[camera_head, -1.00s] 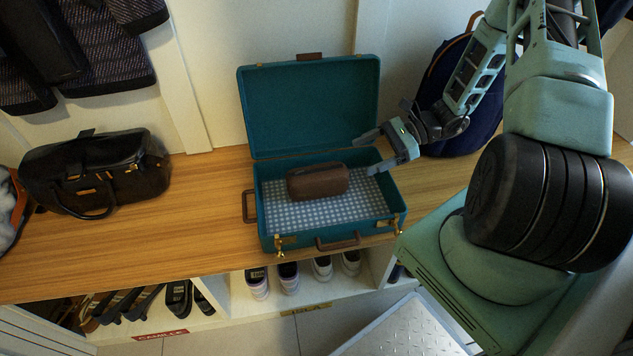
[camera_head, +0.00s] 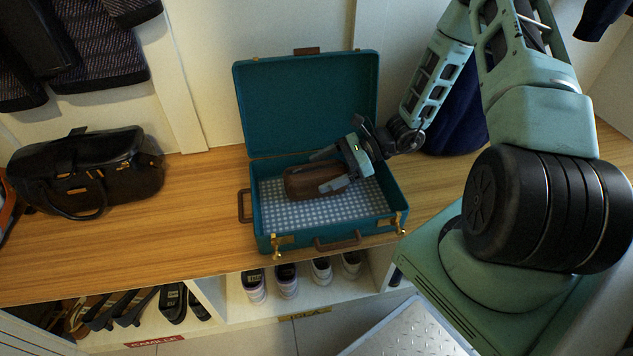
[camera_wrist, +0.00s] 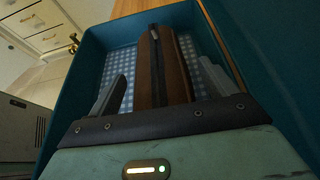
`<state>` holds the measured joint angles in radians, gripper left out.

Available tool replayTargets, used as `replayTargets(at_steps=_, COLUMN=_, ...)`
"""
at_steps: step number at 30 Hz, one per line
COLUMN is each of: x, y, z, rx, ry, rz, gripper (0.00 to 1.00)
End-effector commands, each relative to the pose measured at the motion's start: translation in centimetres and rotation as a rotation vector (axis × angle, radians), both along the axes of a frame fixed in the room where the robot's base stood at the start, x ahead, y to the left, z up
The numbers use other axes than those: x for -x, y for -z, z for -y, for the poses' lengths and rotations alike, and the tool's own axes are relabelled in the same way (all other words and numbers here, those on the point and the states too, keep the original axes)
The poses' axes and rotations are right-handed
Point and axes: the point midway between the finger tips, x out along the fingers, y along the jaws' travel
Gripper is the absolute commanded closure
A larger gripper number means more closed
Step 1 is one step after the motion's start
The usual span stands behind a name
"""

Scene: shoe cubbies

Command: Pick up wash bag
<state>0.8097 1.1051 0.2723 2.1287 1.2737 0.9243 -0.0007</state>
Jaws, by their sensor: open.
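The brown wash bag (camera_head: 302,184) lies in the open teal suitcase (camera_head: 262,225), on its blue-and-white checked lining. My gripper (camera_head: 328,170) is open inside the suitcase, reaching in from the right. One finger shows at the far side of the bag and the other at its near right side. In the wrist view the wash bag (camera_wrist: 162,65) lies between the two spread fingers of my gripper (camera_wrist: 160,88), with its dark zip running lengthwise. Gaps show between each finger and the bag. The bag's right end is partly hidden by my gripper in the head view.
The suitcase lid (camera_head: 308,105) stands upright behind my gripper. A black handbag (camera_head: 95,172) sits on the wooden bench (camera_head: 190,215) at the left. A dark blue backpack (camera_head: 458,125) stands behind my arm. Shoes fill the cubbies below.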

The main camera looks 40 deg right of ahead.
Motion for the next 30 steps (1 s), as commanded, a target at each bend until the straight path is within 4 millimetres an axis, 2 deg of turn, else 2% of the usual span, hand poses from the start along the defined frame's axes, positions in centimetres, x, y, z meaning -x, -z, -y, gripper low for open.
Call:
replayTargets(at_steps=5, x=0.0, y=0.0, z=0.0, rx=0.000, ry=0.000, rz=0.000, gripper=0.16)
replayTargets(at_steps=6, x=0.0, y=0.0, z=0.0, rx=0.000, ry=0.000, rz=0.000, gripper=0.21)
replayTargets(at_steps=11, x=0.0, y=0.0, z=0.0, rx=0.000, ry=0.000, rz=0.000, gripper=0.66)
replayTargets(at_steps=21, x=0.0, y=-0.5, z=0.0, rx=0.000, ry=0.001, rz=0.001, gripper=0.67)
replayTargets(at_steps=26, x=0.0, y=-3.1, z=0.1, rx=0.002, ry=-0.001, rz=0.003, gripper=0.67)
replayTargets(at_steps=30, x=0.0, y=-6.0, z=0.1, rx=0.004, ry=-0.001, rz=0.004, gripper=0.67)
